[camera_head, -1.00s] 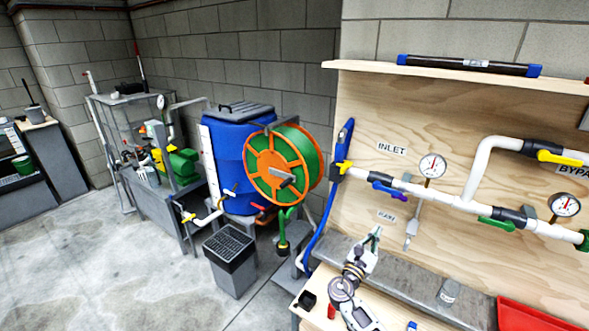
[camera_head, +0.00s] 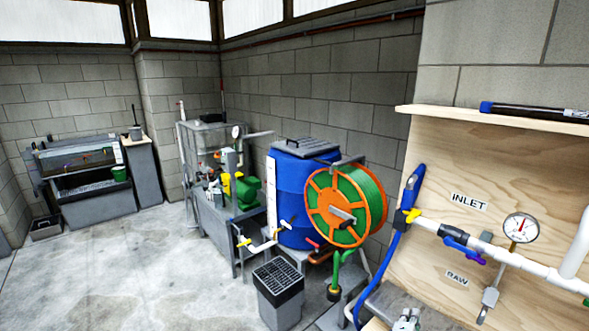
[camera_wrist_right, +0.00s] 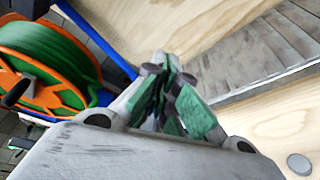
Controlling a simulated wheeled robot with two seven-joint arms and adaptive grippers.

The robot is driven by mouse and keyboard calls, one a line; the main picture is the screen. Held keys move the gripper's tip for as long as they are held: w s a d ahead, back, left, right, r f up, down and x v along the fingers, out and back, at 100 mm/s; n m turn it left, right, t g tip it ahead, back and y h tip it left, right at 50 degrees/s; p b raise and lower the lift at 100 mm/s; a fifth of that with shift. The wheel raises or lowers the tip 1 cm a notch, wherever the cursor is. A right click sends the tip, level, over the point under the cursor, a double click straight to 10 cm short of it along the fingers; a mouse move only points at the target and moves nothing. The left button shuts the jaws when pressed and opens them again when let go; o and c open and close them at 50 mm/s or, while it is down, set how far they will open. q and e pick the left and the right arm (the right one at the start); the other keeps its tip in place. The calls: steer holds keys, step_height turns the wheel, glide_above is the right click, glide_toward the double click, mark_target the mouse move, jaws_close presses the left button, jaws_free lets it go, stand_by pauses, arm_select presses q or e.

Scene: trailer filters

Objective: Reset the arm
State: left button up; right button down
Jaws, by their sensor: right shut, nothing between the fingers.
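My right gripper (camera_wrist_right: 166,98) shows in the right wrist view, its green-padded fingers closed together with nothing between them. In the head view only a small part of the right gripper (camera_head: 407,320) shows at the bottom edge, in front of the plywood panel's foot. The rest of my right arm is out of the head view. My left gripper is in neither view.
A plywood panel (camera_head: 440,165) with white pipe, a gauge (camera_head: 521,227) and a blue hose (camera_head: 383,270) stands at right. Left of it are an orange-green hose reel (camera_head: 335,207), a blue tank (camera_head: 290,190) and a grey bin (camera_head: 278,290). Open concrete floor (camera_head: 130,270) lies at left.

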steer(key=s+a+f+m+g+y, duration=0.25)
steer(key=s+f, duration=0.25)
steer(key=f, duration=0.6)
steer(key=s+a+f+m+g+y, duration=0.15)
steer(key=s+f+m, duration=0.3)
steer(key=f, duration=0.65)
steer(key=s+a+f+m+g+y, duration=0.25)
steer(key=s+f, duration=0.25)
steer(key=f, duration=0.6)
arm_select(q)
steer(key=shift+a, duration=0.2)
arm_select(e)
steer(key=s+a+f+m+g, duration=0.1)
steer(key=s+f, duration=0.4)
steer(key=s, duration=0.8)
steer(key=s+a+f+m+g+y, duration=0.1)
steer(key=s+f, duration=0.5)
steer(key=s, duration=0.7)
steer(key=s+a+f+m+g+y, duration=0.1)
steer(key=s+f+g, duration=0.3)
steer(key=s, duration=0.9)
steer(key=shift+s+a+f+m, duration=0.25)
steer(key=shift+a+f+m, duration=0.55)
steer(key=shift+f, duration=0.3)
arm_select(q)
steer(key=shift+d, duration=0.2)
arm_select(e)
steer(key=shift+d, duration=0.1)
